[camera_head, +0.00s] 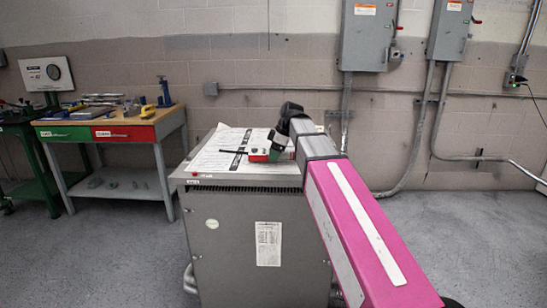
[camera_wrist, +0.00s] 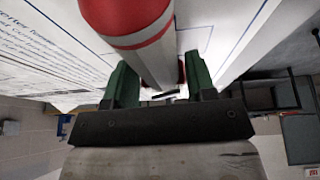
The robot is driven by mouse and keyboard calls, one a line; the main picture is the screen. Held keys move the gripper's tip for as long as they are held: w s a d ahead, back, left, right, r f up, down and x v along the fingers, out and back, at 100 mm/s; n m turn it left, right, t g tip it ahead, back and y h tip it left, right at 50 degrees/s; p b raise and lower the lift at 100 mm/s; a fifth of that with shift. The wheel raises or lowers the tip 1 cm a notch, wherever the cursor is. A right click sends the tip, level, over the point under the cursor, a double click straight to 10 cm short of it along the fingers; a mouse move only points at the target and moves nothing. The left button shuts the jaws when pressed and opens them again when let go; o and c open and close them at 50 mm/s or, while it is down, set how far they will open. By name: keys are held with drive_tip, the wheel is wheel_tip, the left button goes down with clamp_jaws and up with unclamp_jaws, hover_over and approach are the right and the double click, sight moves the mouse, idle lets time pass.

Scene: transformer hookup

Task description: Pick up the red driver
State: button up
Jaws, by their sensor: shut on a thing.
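The red driver (camera_head: 258,157) is at the top of the grey transformer cabinet (camera_head: 245,240), over its papers, with its dark shaft pointing left. My gripper (camera_head: 277,150) reaches down to it from the right, and its green fingers are partly hidden by my arm. In the wrist view the driver's red handle (camera_wrist: 125,18) with pale bands runs between the two green fingers of my gripper (camera_wrist: 160,80), which are shut on it. I cannot tell whether the driver still touches the papers.
Printed sheets (camera_head: 226,142) cover the cabinet top. A workbench (camera_head: 115,130) with tools stands at the left. Grey electrical boxes (camera_head: 368,35) and conduits line the back wall. Open floor (camera_head: 110,250) lies left of the cabinet.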

wheel_tip(320, 180, up, 3)
drive_tip(key=shift+w+f, duration=0.1)
drive_tip(key=s+a+r, duration=0.5)
drive_tip(key=a+r, duration=0.2)
drive_tip(key=a, duration=0.3)
drive_tip(key=shift+s+a, duration=0.15)
drive_tip(key=shift+a, duration=0.05)
drive_tip(key=shift+r, duration=0.1)
drive_tip(key=o, duration=0.4)
drive_tip(key=shift+c, duration=0.2)
drive_tip(key=c, duration=0.4)
